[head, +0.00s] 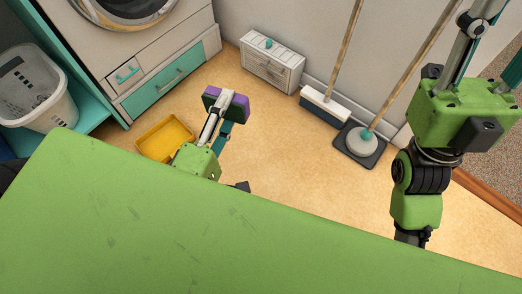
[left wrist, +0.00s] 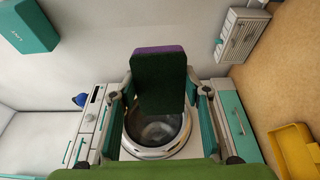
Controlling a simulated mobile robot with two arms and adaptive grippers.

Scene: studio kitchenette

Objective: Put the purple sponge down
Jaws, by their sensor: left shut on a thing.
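The purple sponge (head: 239,103) is a block with a purple layer and a dark layer. My left gripper (head: 227,106) is shut on it and holds it in the air above the floor. In the left wrist view the sponge (left wrist: 158,82) is upright between the two fingers, its dark green face towards the camera and its purple edge on top. My right gripper (head: 490,60) is at the upper right of the head view, away from the sponge. Its fingertips are cut off by the frame, so its opening is hidden.
A yellow tray (head: 166,136) lies on the floor beside my left gripper. A washing machine (head: 122,8) stands over teal drawers. A laundry basket (head: 35,90) is at left, a slatted white cabinet (head: 272,63) by the wall. A broom (head: 325,106) and a mop (head: 361,141) stand right of it.

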